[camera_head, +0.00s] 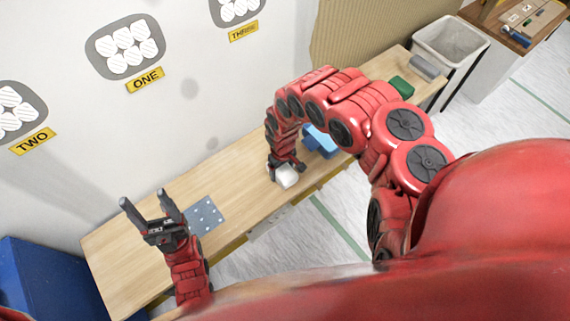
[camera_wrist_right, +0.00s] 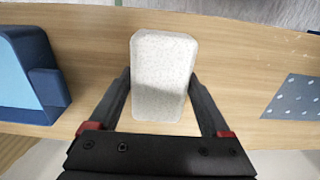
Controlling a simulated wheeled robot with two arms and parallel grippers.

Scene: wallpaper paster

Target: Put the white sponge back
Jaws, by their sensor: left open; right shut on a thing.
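The white sponge (camera_head: 287,177) is at my right gripper (camera_head: 285,169), over the middle of the wooden bench. In the right wrist view the sponge (camera_wrist_right: 162,75) sits between the two fingers of my right gripper (camera_wrist_right: 160,95), which is shut on it. I cannot tell whether the sponge touches the bench top. My left gripper (camera_head: 149,207) is open and empty, raised over the left part of the bench with its fingers pointing up in the picture.
The wooden bench (camera_head: 135,243) runs along the wall. A blue holder (camera_head: 320,143) stands beside the right gripper; it also shows in the wrist view (camera_wrist_right: 30,75). A grey dotted sheet (camera_head: 206,215) lies near the left gripper. A green block (camera_head: 401,87) and a bin (camera_head: 449,43) are farther right.

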